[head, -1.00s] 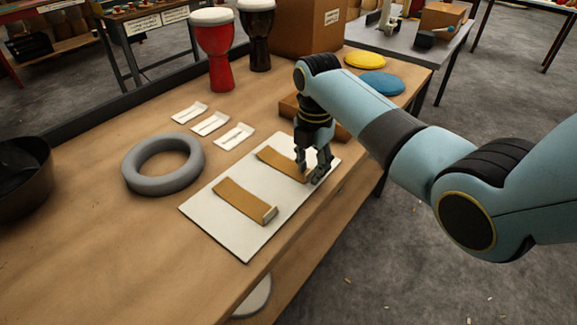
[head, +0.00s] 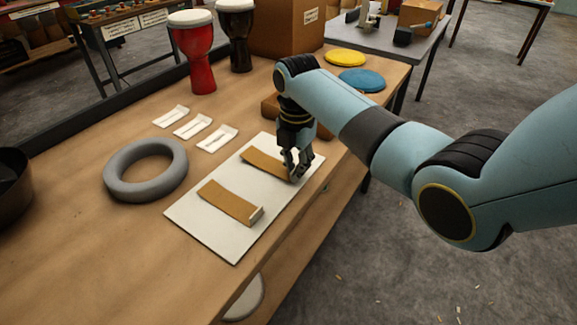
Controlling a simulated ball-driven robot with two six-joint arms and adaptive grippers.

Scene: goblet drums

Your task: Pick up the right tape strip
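Two brown tape strips lie on a white board (head: 203,229) on the wooden table. The right tape strip (head: 262,163) is the farther one, to the upper right. The other strip (head: 225,201) is nearer and has a pale raised tab at its right end. My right gripper (head: 295,175) points down at the right end of the right strip. Its fingers are close together and look shut on that end, which they hide. The strip still appears to lie on the board. My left gripper is not in view.
A grey ring (head: 145,170) and several white holders (head: 192,127) lie left of the board. A red drum (head: 196,55) and a dark drum (head: 236,38) stand behind. A brown box (head: 285,28), yellow disc (head: 345,57) and blue disc (head: 362,80) are at the back.

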